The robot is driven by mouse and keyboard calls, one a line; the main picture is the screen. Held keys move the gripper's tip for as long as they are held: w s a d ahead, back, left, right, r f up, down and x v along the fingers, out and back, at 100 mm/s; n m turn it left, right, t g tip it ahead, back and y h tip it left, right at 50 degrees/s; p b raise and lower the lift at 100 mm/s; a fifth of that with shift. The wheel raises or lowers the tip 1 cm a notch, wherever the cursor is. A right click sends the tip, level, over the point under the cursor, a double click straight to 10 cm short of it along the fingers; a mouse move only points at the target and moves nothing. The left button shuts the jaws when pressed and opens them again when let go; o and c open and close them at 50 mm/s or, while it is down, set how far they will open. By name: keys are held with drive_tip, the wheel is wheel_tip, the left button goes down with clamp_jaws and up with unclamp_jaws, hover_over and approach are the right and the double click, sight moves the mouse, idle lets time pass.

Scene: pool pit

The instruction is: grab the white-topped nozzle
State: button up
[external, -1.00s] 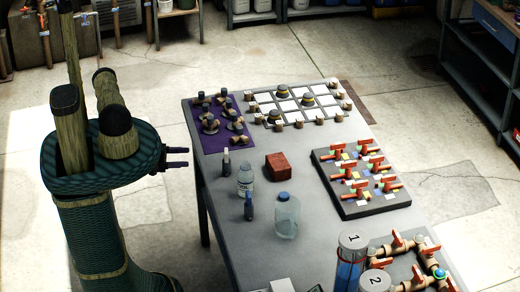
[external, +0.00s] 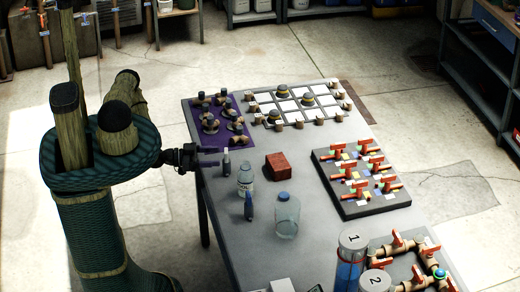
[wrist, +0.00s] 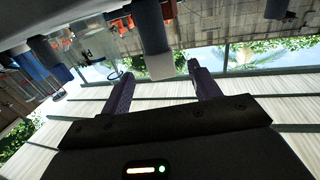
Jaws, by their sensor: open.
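In the wrist view a dark, upright-looking cylinder with a pale grey-white end, the white-topped nozzle (wrist: 160,66), stands between and just beyond my two purple fingertips. The picture looks upside down, so its pale end hangs lowest. In the external view a small slim nozzle (external: 226,163) stands on the table's left edge, and its top colour is too small to tell. My gripper (external: 214,157) is just left of it, with fingers spread and pointing at it. My gripper (wrist: 160,84) is open and empty, and no contact shows.
A red block (external: 278,166) lies to the right. A purple mat (external: 229,101) with several fittings is behind. A valve board (external: 375,207) is farther right.

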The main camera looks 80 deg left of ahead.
sight(227, 156)
drive_tip(key=x, duration=0.5)
drive_tip(key=shift+w+f, duration=0.1)
drive_tip(key=shift+w, duration=0.05)
idle(0.3)
drive_tip(key=c, duration=1.1)
